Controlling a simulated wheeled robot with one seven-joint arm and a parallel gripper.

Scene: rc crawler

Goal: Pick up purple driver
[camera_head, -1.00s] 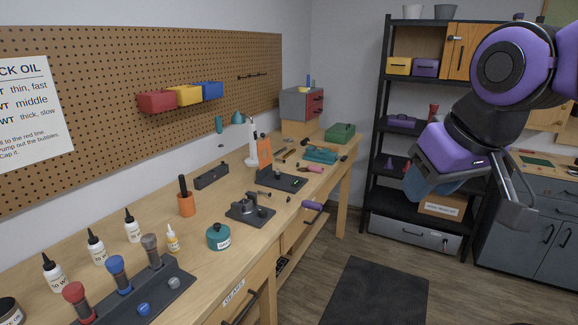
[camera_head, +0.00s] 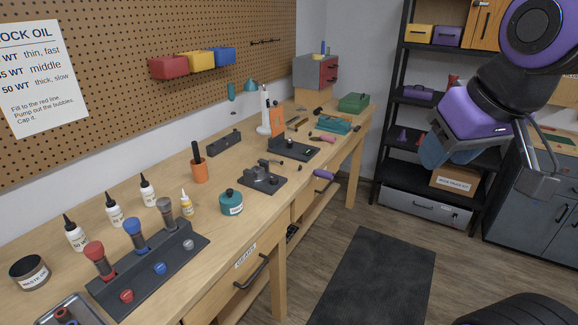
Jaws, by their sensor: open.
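The purple driver (camera_head: 323,174) lies at the front edge of the workbench, right of a dark stand. Its purple handle juts out past the edge; its shaft is too small to make out clearly. My gripper (camera_head: 535,172) is in the upper right, raised in front of the shelf and the grey cabinet, well apart from the driver. It is open, with nothing visible between its fingers.
The workbench (camera_head: 262,215) holds bottles, a shock rack (camera_head: 190,258), a teal jar (camera_head: 231,202) and an orange cup (camera_head: 199,170). A black shelf (camera_head: 389,130) stands behind.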

